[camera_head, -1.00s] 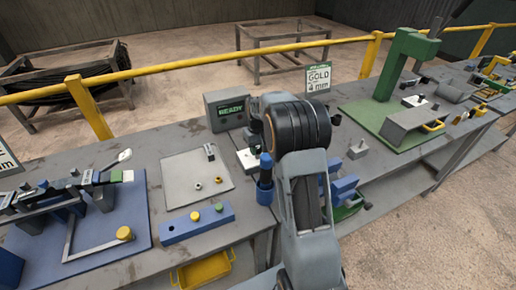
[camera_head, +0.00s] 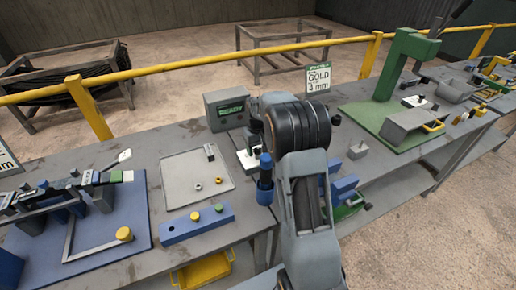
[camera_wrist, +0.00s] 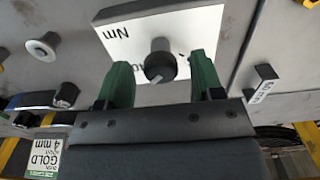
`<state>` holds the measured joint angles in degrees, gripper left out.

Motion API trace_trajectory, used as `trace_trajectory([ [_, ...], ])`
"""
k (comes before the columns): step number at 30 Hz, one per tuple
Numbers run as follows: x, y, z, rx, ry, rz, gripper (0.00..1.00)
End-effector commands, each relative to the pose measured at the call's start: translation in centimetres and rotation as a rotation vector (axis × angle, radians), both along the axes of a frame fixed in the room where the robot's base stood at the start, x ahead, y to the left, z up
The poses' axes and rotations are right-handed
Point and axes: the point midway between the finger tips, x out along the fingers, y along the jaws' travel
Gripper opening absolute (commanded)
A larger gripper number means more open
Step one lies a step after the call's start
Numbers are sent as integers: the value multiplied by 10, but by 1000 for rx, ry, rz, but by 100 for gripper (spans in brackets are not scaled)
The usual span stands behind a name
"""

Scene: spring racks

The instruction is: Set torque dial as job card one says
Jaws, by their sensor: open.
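The torque dial (camera_wrist: 160,60) is a dark round knob with a pale pointer mark, on a white plate (camera_wrist: 185,27) lettered "Nm". The scale is mostly hidden, so I cannot read the setting. My gripper (camera_wrist: 161,72) is open, with one green finger on each side of the knob and a visible gap at both sides. In the head view the white plate (camera_head: 243,160) shows partly behind my arm, which hides my fingertips. A card (camera_head: 318,78) reading "GOLD 4 mm" stands behind the bench; it also shows in the wrist view (camera_wrist: 46,158).
A grey box (camera_head: 227,108) with a "READY" display stands behind the dial. A pale tray (camera_head: 180,172) with small parts and a blue block (camera_head: 195,223) with buttons lie to the left. A green press (camera_head: 398,65) stands at the right, and a yellow rail runs behind.

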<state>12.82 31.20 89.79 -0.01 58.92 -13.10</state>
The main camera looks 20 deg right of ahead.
Motion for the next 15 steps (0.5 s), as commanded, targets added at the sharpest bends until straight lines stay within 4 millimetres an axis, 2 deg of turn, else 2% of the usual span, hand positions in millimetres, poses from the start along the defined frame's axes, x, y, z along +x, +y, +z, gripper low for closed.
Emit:
trace_trajectory([
  [5,0,0,2,0,0,0,61],
  [8,0,0,10,0,0,1,61],
  [15,0,0,56,-1,-5,0,61],
])
